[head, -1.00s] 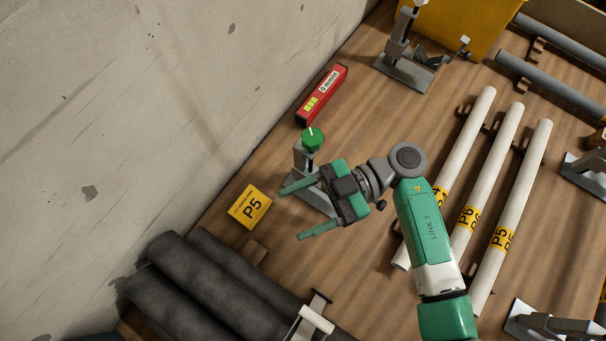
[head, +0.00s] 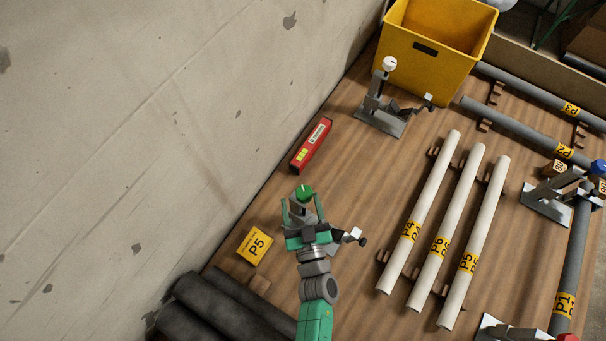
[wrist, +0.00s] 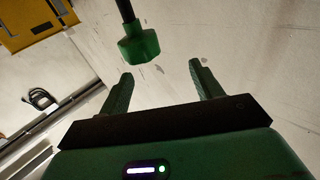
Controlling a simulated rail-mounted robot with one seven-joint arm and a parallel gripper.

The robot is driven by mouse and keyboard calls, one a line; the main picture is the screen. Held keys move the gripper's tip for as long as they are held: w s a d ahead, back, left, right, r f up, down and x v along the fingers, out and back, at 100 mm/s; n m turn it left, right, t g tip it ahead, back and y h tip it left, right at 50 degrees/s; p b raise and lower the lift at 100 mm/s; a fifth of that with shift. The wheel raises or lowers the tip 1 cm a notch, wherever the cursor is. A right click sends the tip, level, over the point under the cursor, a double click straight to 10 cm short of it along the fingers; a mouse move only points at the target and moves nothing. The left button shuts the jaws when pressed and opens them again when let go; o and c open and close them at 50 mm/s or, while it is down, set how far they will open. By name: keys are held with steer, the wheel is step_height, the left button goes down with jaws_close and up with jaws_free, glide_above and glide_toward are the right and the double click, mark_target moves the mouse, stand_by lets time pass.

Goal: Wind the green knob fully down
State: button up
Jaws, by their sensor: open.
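The green knob (head: 304,193) tops a grey clamp stand, mostly hidden behind my gripper in the head view; a pale-tipped side part (head: 348,236) shows to the right. My gripper (head: 302,204) is open and empty, its fingers pointing toward the knob from the near side. In the wrist view the knob (wrist: 138,48) hangs from a dark stem just past the fingertips (wrist: 161,70), nearer the left finger.
A red level (head: 311,146) lies beyond the knob, near the concrete wall (head: 150,120). A yellow P5 plate (head: 255,246) lies to the left. A white-knobbed clamp (head: 384,112) and a yellow bin (head: 412,70) stand behind. White pipes (head: 428,215) rest to the right.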

mark_target(303, 186)
steer(key=shift+s+d+f+g+h, duration=0.3)
steer(key=shift+s+d+f+h, duration=0.35)
steer(key=shift+f, duration=0.2)
steer(key=shift+s+d+f+m, duration=0.15)
steer(key=shift+d+f+m, duration=0.05)
steer(key=shift+f+m, duration=0.1)
steer(key=shift+f, duration=0.1)
steer(key=w+b, duration=0.1)
steer(key=w, duration=0.1)
steer(key=w+b, duration=0.1)
steer(key=w, duration=0.1)
steer(key=w+a+b, duration=0.1)
steer(key=w, duration=0.2)
steer(key=shift+w+a, duration=0.1)
steer(key=shift+w, duration=0.4)
steer(key=c, duration=1)
steer(key=shift+r+y+p, duration=0.25)
steer(key=shift+p, duration=0.15)
